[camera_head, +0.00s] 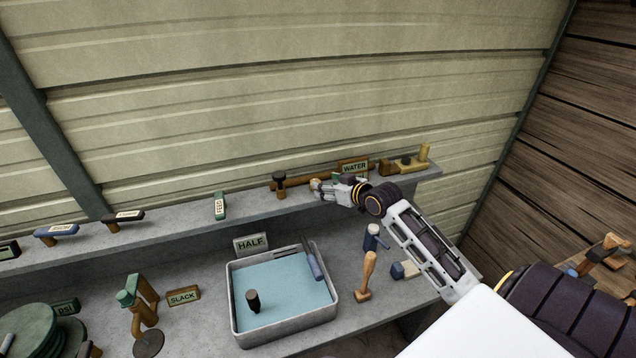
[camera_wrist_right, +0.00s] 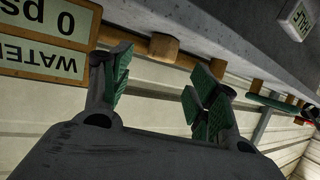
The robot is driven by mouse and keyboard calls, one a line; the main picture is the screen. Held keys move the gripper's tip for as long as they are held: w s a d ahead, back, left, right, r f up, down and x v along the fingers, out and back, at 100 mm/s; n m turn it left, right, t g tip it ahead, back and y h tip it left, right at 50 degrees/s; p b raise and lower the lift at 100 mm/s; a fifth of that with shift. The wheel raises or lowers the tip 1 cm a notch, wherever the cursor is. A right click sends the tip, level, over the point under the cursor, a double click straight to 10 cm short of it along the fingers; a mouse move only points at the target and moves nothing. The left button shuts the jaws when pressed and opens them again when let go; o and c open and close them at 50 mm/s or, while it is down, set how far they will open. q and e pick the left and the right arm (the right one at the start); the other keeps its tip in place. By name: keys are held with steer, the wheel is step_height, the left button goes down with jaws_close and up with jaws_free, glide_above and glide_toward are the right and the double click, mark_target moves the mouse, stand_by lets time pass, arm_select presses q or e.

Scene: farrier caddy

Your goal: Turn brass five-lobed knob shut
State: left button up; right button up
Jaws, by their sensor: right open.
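My right gripper (camera_head: 324,189) reaches in from the right to the back shelf, in front of the WATER sign (camera_head: 355,167). Its two green-padded fingers are apart in the wrist view (camera_wrist_right: 160,92), with nothing held between them. A small tan, brass-like piece (camera_head: 315,184) shows right at the fingertips; it may be the knob, but its lobes are too small to make out. A brown pipe (camera_head: 300,183) runs along the shelf behind. In the wrist view, a tan round fitting (camera_wrist_right: 163,47) on the pipe lies beyond the gap between the fingers. My left gripper is not in view.
A dark-headed mallet (camera_head: 279,184) stands left of my gripper, and a yellow-brown fitting (camera_head: 408,163) sits to its right. Below are a grey tray (camera_head: 285,338) with a blue lining and a wooden-handled tool (camera_head: 368,272). The corrugated wall stands close behind the shelf.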

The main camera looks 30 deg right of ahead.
steer(key=shift+p+x, duration=0.5)
steer(key=shift+x, duration=2.45)
steer(key=c, duration=1)
